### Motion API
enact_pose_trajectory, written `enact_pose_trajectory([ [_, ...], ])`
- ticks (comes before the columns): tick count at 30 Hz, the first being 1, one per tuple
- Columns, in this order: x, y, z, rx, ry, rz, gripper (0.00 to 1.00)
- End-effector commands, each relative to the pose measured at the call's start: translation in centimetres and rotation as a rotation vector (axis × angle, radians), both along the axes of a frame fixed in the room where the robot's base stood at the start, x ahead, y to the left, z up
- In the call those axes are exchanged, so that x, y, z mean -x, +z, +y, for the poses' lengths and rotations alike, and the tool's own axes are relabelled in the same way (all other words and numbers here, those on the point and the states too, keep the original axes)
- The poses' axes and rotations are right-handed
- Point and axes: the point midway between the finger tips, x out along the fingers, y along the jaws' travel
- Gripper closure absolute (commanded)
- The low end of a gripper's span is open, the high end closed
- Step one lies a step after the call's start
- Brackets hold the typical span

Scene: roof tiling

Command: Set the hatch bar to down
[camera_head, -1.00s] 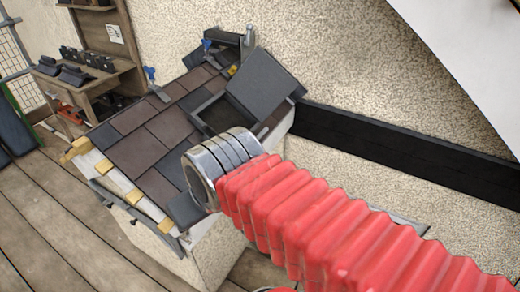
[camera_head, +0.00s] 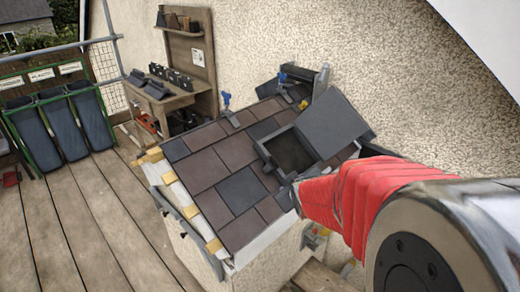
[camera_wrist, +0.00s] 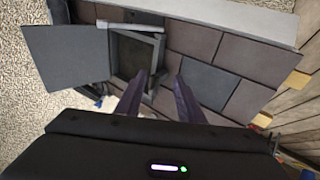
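The roof hatch has a dark square frame around an opening (camera_head: 290,152) in the tiled roof. Its grey lid (camera_head: 334,124) stands open, tilted to the right. In the wrist view the lid (camera_wrist: 68,56) is left of the opening (camera_wrist: 133,57). A light grey bar (camera_wrist: 131,27) crosses the frame's upper edge there; I cannot tell for sure that it is the hatch bar. My gripper (camera_wrist: 162,76) is open, its two dark fingers apart with nothing between them, beside the opening's lower right corner. In the head view its fingers are largely hidden near the hatch's lower corner.
Brown and grey tiles (camera_head: 206,175) cover the small roof, with yellow blocks (camera_head: 154,154) along its left edge. Blue-handled clamps (camera_head: 226,102) stand at the top. A wooden workbench (camera_head: 165,100) and labelled bins (camera_head: 62,127) are behind left.

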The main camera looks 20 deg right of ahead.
Motion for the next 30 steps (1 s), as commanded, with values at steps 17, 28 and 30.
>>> enact_pose_trajectory([
  [17, -1.8, -8.0, -8.9, 0.175, 0.151, -0.177, 0.65],
  [28, 0.8, -12.2, -11.9, 0.234, 0.202, -0.355, 0.65],
  [30, 1.6, -12.7, -12.3, 0.244, 0.203, -0.396, 0.65],
])
